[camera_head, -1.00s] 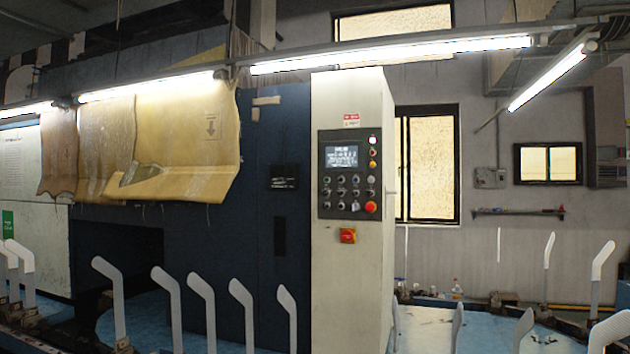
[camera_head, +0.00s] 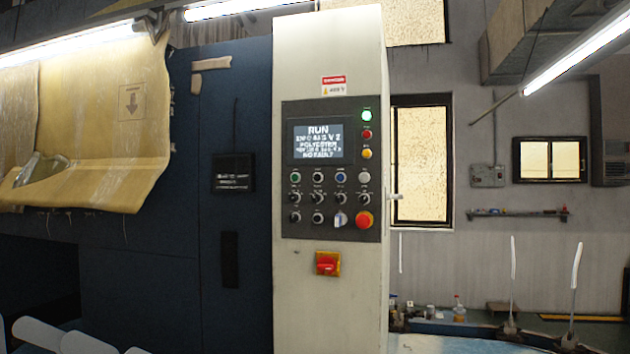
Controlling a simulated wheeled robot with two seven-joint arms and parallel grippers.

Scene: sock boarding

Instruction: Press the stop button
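A dark control panel (camera_head: 332,222) is set in the front of a tall pale cabinet (camera_head: 300,300). Its screen (camera_head: 319,141) reads RUN. Right of the screen are a lit green lamp (camera_head: 367,115), a red one (camera_head: 367,135) and a yellow one (camera_head: 366,154). Below the screen are rows of small buttons and knobs. A large red round button (camera_head: 364,220) sits at the panel's lower right. A red switch on a yellow plate (camera_head: 327,263) is below the panel. Which one is the stop button I cannot read. Neither gripper is in view.
A dark blue machine wall (camera_head: 220,285) stands left of the cabinet, with a yellowish sheet (camera_head: 110,120) hanging on it. A blue surface (camera_head: 440,343) lies at the lower right.

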